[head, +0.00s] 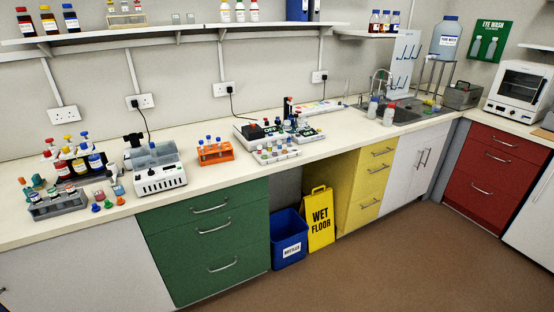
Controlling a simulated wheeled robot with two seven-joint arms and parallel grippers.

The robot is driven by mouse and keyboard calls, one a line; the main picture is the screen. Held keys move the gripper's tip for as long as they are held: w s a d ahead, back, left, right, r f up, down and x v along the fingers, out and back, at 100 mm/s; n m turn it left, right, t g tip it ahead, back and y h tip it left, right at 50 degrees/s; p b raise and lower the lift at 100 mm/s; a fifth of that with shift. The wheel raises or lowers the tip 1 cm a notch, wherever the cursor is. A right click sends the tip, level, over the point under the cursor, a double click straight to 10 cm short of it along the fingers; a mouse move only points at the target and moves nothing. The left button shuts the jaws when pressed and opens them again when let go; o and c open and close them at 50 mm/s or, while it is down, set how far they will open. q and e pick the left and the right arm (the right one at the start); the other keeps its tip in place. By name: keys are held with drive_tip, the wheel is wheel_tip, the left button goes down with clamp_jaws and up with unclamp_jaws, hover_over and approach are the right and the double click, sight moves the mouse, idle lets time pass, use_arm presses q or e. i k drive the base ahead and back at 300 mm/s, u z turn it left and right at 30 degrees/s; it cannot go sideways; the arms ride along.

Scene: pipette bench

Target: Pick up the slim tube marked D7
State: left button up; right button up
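No marking D7 is legible in the head view, so I cannot tell which tube carries it. An orange rack (216,157) stands on the bench near its front edge and holds several small blue-capped tubes. A grey rack (60,208) at the left front holds several tubes, too small to read. A white rack (275,157) in the middle holds several small pieces with coloured tops. Neither my left nor my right gripper shows in the view.
A white instrument (160,180) stands left of the orange rack. Bottles with coloured tops (78,165) stand behind the grey rack. Small coloured pieces lie beside it. A sink (405,113) is at the right. A blue bin (287,240) and yellow wet-floor sign (320,219) stand below the bench.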

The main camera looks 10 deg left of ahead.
sight(201, 142)
drive_tip(key=z, duration=0.2)
drive_tip(key=k, duration=0.35)
drive_tip(key=z, duration=0.9)
drive_tip(key=i, duration=1)
drive_tip(key=u, duration=0.4)
drive_tip(key=i, duration=0.7)
drive_tip(key=u, duration=0.75)
